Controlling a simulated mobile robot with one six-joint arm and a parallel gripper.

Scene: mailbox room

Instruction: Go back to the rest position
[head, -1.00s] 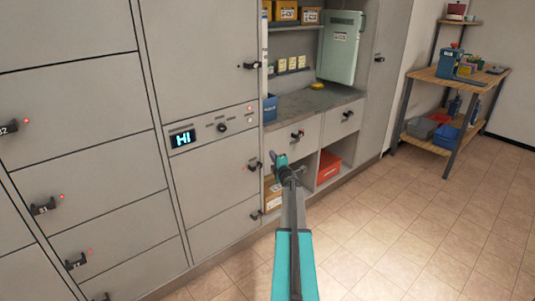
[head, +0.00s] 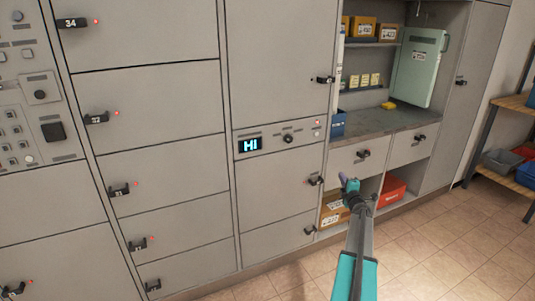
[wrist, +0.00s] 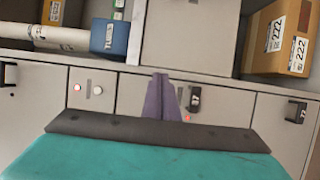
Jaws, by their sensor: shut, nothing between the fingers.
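My gripper (head: 350,186) is at the end of my outstretched arm in the head view, in front of the cabinet's lower doors and the drawers to their right. In the wrist view my gripper (wrist: 161,80) has its fingers together with nothing between them. I cannot tell how far it is from the cabinet front, but nothing is seen touching it.
A wall of grey lockers (head: 150,130) with black handles fills the left and middle. A panel reads "HI" (head: 250,144). A counter (head: 380,120), drawers and a red bin (head: 392,189) lie to the right. The tiled floor (head: 430,245) at lower right is clear.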

